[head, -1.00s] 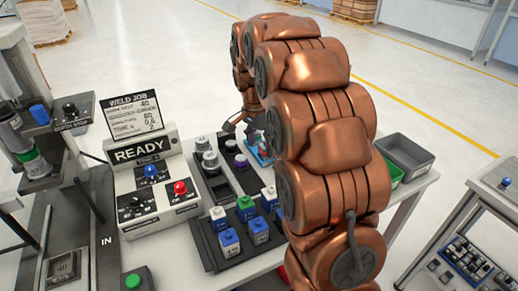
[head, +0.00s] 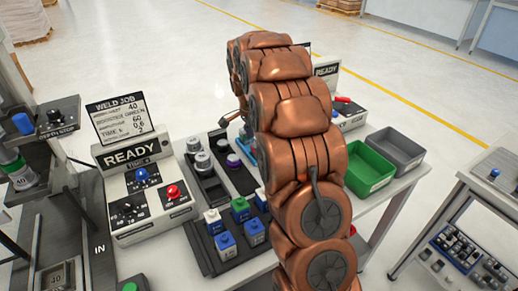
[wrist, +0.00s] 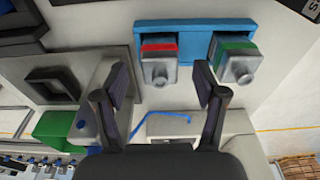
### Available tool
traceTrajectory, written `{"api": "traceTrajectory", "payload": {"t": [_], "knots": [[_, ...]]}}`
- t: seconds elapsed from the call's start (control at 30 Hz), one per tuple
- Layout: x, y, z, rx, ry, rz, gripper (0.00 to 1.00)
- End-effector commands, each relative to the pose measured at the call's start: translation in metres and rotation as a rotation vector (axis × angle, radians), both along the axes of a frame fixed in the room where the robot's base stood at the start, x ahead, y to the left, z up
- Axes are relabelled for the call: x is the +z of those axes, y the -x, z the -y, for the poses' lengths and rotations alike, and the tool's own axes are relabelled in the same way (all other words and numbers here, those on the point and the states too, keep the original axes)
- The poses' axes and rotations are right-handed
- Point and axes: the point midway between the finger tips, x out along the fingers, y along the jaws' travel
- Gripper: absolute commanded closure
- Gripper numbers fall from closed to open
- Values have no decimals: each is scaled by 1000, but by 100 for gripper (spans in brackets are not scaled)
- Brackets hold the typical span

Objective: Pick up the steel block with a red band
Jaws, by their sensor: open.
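The steel block with a red band (wrist: 159,68) sits at the blue holder (wrist: 195,30) in the wrist view, with a square stub facing the camera. A similar steel block with a green band (wrist: 236,66) sits to its right. My gripper (wrist: 160,84) is open and empty, with one finger on each side of the red-banded block in the picture. I cannot tell how far the fingertips are from it, and no contact shows.
A green bin (head: 370,171) and a grey bin (head: 397,151) stand right of my arm. A dark tray of blue, green and white-topped blocks (head: 222,262) is in front, beside the READY control box (head: 150,196). A blue strip (wrist: 155,118) lies below the blocks in the wrist view.

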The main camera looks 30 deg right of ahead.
Motion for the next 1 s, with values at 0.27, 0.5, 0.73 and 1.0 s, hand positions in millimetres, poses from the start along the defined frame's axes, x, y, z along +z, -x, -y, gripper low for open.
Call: {"api": "traceTrajectory", "payload": {"t": [0.27, 0.5, 0.73, 1.0], "knots": [[-35, 2, 9, -1, -1, -5, 29], [-40, 2, 10, -2, 0, -1, 29], [-40, 2, 10, -2, 0, 0, 50], [-39, 2, 10, -2, 0, -1, 78]]}}
